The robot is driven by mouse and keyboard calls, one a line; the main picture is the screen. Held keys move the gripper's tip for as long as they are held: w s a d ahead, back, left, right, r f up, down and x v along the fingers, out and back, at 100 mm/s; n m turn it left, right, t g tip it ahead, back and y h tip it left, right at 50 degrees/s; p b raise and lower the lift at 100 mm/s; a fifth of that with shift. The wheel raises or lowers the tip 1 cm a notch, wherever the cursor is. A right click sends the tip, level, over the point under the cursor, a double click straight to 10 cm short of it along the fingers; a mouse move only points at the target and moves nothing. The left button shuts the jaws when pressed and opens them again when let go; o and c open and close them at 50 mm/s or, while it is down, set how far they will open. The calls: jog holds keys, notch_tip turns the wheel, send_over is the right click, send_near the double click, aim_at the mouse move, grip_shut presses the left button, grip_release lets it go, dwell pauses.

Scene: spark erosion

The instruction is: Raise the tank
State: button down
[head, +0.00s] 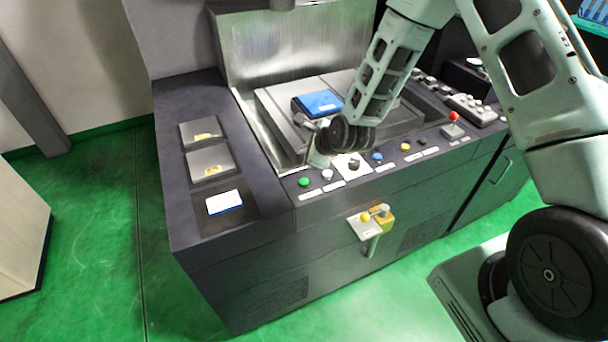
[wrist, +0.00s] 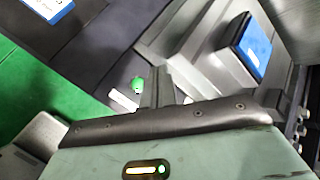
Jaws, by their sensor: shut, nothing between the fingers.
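The spark erosion machine (head: 225,265) has a row of buttons along its front ledge. A green button (head: 303,182) is at the left end; it also shows in the wrist view (wrist: 138,84). A white button (head: 327,174), black knob (head: 353,165), blue button (head: 377,157) and yellow button (head: 405,147) follow to the right. Their labels are too small to read. The work area with a grey block (head: 285,125) lies behind the ledge. My gripper (head: 316,160) is shut and empty, just above the ledge near the green and white buttons. I cannot tell whether it touches one.
A blue-topped block (head: 319,103) sits in the work area; it also shows in the wrist view (wrist: 256,48). A red button (head: 454,116) is farther right. A yellow-and-grey handle (head: 372,220) sticks out of the front. Two grey plates and a white-blue card (head: 224,202) lie left.

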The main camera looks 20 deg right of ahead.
aim_at(307, 183)
jog(key=shift+d, duration=0.1)
dwell(0.3)
notch_tip(307, 183, down, 9)
jog(key=b, duration=0.6)
jog(key=shift+b, duration=0.3)
dwell(1.6)
jog(key=shift+f+b, duration=0.35)
